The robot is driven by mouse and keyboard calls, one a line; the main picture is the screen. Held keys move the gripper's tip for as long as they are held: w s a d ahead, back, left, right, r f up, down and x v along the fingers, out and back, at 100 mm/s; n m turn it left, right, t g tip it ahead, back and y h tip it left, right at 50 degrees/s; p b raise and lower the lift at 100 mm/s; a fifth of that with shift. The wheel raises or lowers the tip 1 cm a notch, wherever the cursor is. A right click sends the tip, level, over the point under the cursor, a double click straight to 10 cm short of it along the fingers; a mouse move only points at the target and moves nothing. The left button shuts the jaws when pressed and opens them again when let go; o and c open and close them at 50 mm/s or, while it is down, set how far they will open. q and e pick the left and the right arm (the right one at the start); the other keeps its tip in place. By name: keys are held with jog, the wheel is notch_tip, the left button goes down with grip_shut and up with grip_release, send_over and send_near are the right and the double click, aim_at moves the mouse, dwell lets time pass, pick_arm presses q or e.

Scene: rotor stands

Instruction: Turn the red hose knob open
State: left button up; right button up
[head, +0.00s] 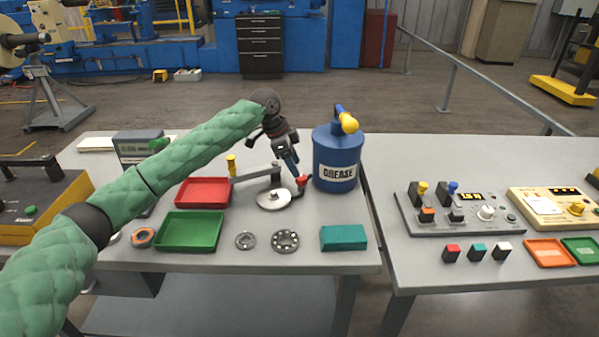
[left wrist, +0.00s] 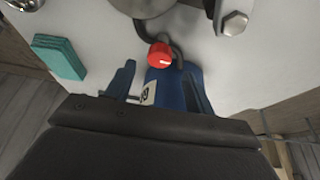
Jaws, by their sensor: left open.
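The red hose knob (head: 302,180) sits on a dark curved hose beside the round metal plate, left of the blue grease can (head: 336,158). My left gripper (head: 291,166) points down from above, just to the upper left of the knob. In the left wrist view the red knob (left wrist: 159,56) shows a white mark on its face and lies around the opening between the fingertips of my open left gripper (left wrist: 160,66). I see no contact with the knob. My right gripper is not in view.
A metal stand with a round plate (head: 274,202) and a yellow-topped lever (head: 231,165) stands left of the knob. A red tray (head: 204,191), a green tray (head: 189,232), metal rings and a teal block (head: 343,238) lie nearby. A control-panel table (head: 440,275) is at right.

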aim_at(301, 177)
pick_arm(q)
jog(key=x, duration=0.3)
jog(key=shift+d+f+p, duration=0.1)
jog(key=shift+p, duration=0.2)
jog(key=shift+d+f, duration=0.2)
jog(key=shift+f, duration=0.3)
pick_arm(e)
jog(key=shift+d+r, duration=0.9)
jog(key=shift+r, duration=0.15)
pick_arm(q)
jog(key=c, duration=0.9)
jog(key=shift+c, duration=0.4)
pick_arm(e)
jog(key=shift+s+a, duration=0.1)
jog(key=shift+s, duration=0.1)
